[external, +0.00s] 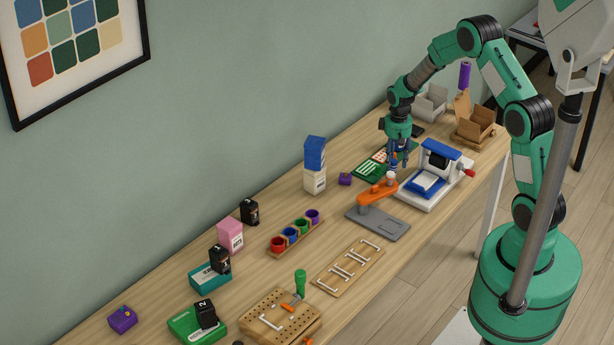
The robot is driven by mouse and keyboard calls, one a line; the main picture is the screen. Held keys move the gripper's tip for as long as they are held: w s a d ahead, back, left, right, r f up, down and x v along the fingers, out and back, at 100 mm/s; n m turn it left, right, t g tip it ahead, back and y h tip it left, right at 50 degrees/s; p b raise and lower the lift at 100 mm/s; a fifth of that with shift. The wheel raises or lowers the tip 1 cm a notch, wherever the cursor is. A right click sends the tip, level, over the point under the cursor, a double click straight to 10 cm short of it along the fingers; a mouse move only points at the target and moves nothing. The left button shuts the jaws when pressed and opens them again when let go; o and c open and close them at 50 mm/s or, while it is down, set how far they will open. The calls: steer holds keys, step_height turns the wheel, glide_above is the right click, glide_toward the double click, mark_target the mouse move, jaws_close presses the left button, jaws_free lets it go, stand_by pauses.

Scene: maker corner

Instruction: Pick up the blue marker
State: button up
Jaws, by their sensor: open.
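My gripper (398,161) hangs fingers down from the green arm over the far half of the workbench. It is open, above the area between a green card with white and red patches (372,168) and a blue-and-white machine (430,181). A small dark blue shape shows at the fingers; I cannot tell whether it is the blue marker or part of the gripper. No other marker is clear in this view. The fingers partly hide what is beneath them.
An orange-armed tool on a grey plate (380,224) stands close in front of the gripper. Stacked blue and white boxes (315,181) and a small purple box (345,179) are to its left. Open cardboard boxes (474,134) stand at the far end. Coloured cups sit in a wooden rack (284,249).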

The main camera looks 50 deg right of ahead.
steer(key=shift+f, duration=0.15)
steer(key=shift+w+a+f+b, duration=0.15)
steer(key=shift+f+b, duration=0.5)
steer(key=shift+f, duration=1.85)
jaws_close()
